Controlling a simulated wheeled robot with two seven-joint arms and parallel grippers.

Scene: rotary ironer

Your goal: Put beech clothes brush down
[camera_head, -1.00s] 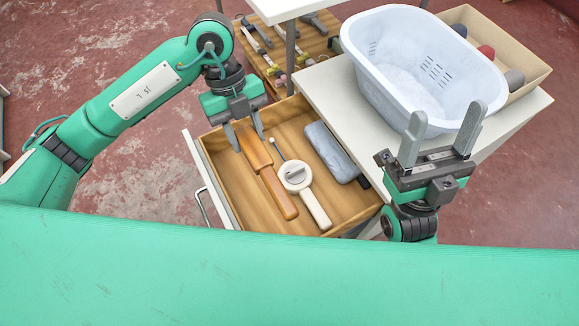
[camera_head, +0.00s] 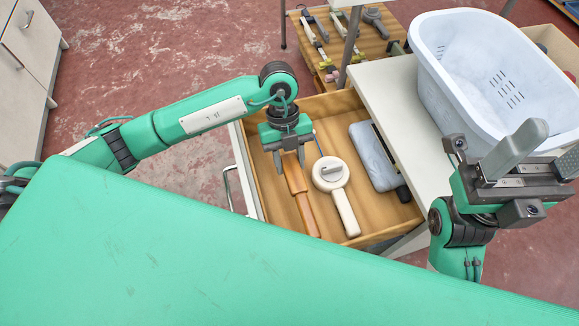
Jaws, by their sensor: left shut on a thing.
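The beech clothes brush (camera_head: 303,203) is a long orange-brown wooden piece in the open drawer (camera_head: 350,221), at its left side. My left gripper (camera_head: 290,160) points down over the drawer and is shut on the brush's far end. The brush lies along the drawer, its handle toward me; I cannot tell whether it touches the drawer floor. My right gripper (camera_head: 510,160) is at the right, fingers up, apart and empty, in front of the white basket.
A white round tool with a handle (camera_head: 331,180) lies right of the brush. A grey-blue pad (camera_head: 374,155) lies further right. A white laundry basket (camera_head: 450,70) stands on the white top (camera_head: 400,100). A wooden board with tools (camera_head: 330,50) is behind.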

